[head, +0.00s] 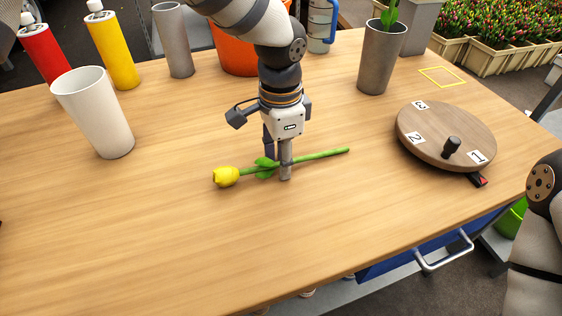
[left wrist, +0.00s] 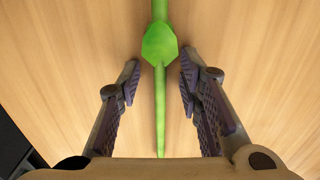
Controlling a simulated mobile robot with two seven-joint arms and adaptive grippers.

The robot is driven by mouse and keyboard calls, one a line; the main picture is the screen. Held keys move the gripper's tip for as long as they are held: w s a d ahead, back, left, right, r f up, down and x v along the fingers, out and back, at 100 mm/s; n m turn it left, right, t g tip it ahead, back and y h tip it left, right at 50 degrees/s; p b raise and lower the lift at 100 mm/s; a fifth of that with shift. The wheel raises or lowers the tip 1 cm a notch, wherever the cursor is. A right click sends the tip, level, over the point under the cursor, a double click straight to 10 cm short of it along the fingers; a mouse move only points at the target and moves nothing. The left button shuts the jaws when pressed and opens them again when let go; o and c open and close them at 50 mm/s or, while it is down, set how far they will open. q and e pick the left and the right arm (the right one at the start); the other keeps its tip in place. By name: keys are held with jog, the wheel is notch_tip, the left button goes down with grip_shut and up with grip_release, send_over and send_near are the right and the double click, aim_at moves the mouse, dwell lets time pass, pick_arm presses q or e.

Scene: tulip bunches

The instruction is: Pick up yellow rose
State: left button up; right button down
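The yellow rose (head: 227,176) lies on the wooden table, its head to the left and its green stem (head: 325,154) reaching right. My left gripper (head: 277,164) points down over the stem, with a finger on either side, near the green leaves. In the left wrist view the green stem (left wrist: 160,105) and a leaf (left wrist: 160,43) run between the two open fingers (left wrist: 160,72), with gaps on both sides. The flower head is outside that view. My right arm shows at the right edge of the head view; its gripper is out of view.
A white cup (head: 98,112) stands at the left. Red (head: 43,50) and yellow (head: 113,48) bottles and a grey vase (head: 174,40) stand behind. A grey pot (head: 381,58) and a round numbered board (head: 440,130) are at the right. The front table area is clear.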

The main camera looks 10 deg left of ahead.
pick_arm(q)
jog(key=shift+r, duration=0.15)
grip_shut()
